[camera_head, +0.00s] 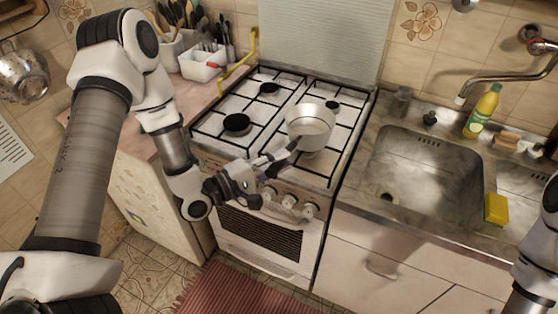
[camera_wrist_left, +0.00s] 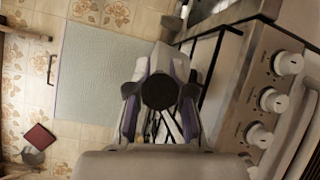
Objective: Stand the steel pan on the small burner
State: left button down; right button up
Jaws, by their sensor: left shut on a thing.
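The steel pan (camera_head: 310,128) is above the right front part of the white stove (camera_head: 283,172), open side up and roughly level. My left gripper (camera_head: 284,152) is shut on its handle, on the near left side of the pan. I cannot tell whether the pan's base touches the grate. The pan hides what is beneath it. Two smaller dark burners show at the back, a left one (camera_head: 269,89) and a right one (camera_head: 332,104). A larger burner (camera_head: 237,124) is at the front left. In the left wrist view the gripper fingers (camera_wrist_left: 160,100) close around a dark round part.
A sink (camera_head: 425,175) with a yellow bottle (camera_head: 483,110) and sponge (camera_head: 496,209) is to the right. Utensil holders (camera_head: 203,62) and a yellow pipe (camera_head: 241,63) are left of the stove. Knobs (camera_head: 290,201) line the stove front. Black grates cover the top.

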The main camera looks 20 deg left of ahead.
pick_arm(q)
jog(key=shift+w+f+b, duration=0.1)
jog(key=shift+f+b, duration=0.2)
jog(key=shift+f, duration=0.15)
jog(key=c, duration=1)
grip_release()
jog(key=shift+r, duration=0.1)
jog(key=shift+o, duration=0.2)
jog(key=v, duration=1.2)
